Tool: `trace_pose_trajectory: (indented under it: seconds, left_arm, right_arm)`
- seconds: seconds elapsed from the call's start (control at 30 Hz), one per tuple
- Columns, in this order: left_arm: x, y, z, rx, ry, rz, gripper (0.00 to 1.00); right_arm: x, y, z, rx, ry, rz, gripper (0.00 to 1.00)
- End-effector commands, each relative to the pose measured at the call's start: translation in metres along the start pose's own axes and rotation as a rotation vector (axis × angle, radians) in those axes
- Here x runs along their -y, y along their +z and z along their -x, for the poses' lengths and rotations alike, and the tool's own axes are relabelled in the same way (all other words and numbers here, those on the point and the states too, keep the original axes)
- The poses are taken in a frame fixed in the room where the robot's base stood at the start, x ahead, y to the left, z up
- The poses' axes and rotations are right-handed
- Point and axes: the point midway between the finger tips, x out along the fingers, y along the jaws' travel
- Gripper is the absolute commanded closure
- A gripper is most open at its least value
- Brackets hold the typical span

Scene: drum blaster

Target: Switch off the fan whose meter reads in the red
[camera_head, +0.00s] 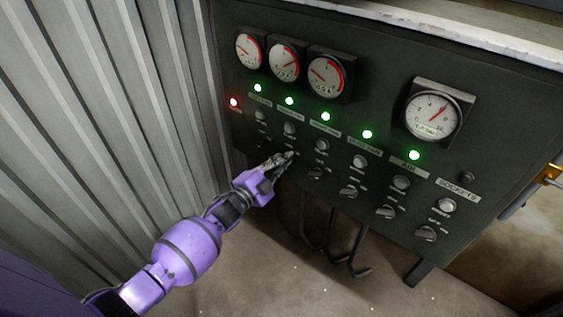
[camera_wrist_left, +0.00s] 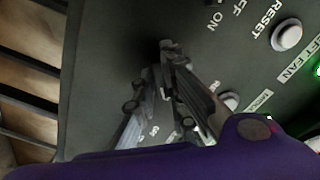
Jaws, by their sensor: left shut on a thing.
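A dark control panel (camera_head: 300,95) carries three small round meters with red arcs: a left one (camera_head: 249,49), a middle one (camera_head: 284,62) and a right one (camera_head: 326,76). Their needles are too small to read surely. My left gripper (camera_head: 287,158) is at the panel's lower row of knobs, in the second column from the left. Its fingers (camera_wrist_left: 170,58) look shut on a switch knob beside the OFF/ON marks. The knob is mostly hidden by the fingertips. My right gripper is not in view.
More knobs (camera_head: 349,191) and reset buttons (camera_head: 401,182) continue rightward below lit green lamps (camera_head: 367,134). A larger AIR gauge (camera_head: 433,114) is at the right. A corrugated wall (camera_head: 130,90) stands close on the left. Dark hooks (camera_head: 350,262) hang below the panel.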

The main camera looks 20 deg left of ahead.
Motion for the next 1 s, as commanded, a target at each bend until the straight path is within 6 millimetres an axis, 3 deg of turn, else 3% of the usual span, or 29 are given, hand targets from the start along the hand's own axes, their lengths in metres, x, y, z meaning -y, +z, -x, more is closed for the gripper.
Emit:
trace_pose_trajectory:
  seconds: [0.6, 1.0]
  left_arm:
    - [0.000, -0.001, 0.000, -0.001, 0.000, 0.563, 1.00]
    - [-0.001, -0.001, 0.000, -0.001, 0.000, 0.829, 1.00]
  right_arm:
    - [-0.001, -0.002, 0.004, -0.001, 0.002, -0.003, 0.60]
    - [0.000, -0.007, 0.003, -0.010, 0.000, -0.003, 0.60]
